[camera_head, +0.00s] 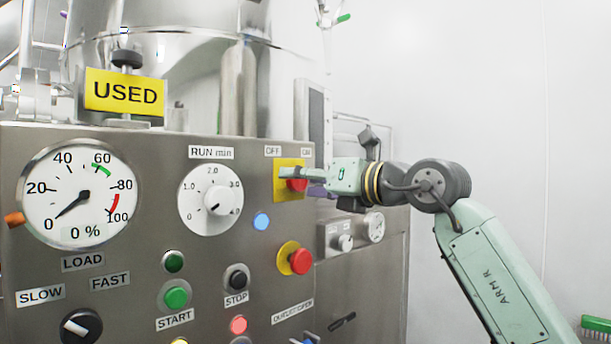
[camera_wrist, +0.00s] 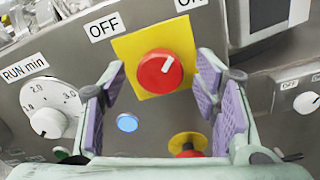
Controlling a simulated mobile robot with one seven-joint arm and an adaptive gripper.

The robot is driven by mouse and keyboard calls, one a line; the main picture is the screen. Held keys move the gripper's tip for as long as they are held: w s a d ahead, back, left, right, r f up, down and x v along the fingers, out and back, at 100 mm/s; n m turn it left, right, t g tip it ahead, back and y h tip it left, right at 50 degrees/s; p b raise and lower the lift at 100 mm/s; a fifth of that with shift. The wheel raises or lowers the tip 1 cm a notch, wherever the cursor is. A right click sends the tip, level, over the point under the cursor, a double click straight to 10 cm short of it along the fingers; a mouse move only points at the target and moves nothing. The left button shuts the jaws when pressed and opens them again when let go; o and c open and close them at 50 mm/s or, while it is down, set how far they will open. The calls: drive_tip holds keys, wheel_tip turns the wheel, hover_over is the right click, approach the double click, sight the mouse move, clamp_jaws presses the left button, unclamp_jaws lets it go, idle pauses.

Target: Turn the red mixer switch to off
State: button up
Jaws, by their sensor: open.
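The red mixer switch (camera_wrist: 155,78) is a round knob on a yellow square plate (camera_wrist: 127,48). Its white pointer line points up and to the right, towards the ON label (camera_wrist: 190,3) and away from the OFF label (camera_wrist: 104,27). In the head view the red switch (camera_head: 297,185) is partly hidden by my gripper (camera_head: 287,174). My gripper is open, with one purple-padded finger on each side of the knob in the wrist view. I cannot tell whether either finger touches the knob.
Below the switch, a red mushroom button (camera_head: 301,261) sits on a yellow ring. A RUN min dial (camera_head: 210,200) and a blue light (camera_head: 261,221) are to the left. The load gauge (camera_head: 82,195) reads 0 %.

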drive_tip(key=shift+c, duration=0.5)
drive_tip(key=c, duration=1)
drive_tip(key=shift+c, duration=0.2)
drive_tip(key=shift+n, duration=0.3)
drive_tip(key=shift+a+n, duration=0.15)
drive_tip(key=shift+n, duration=8.45)
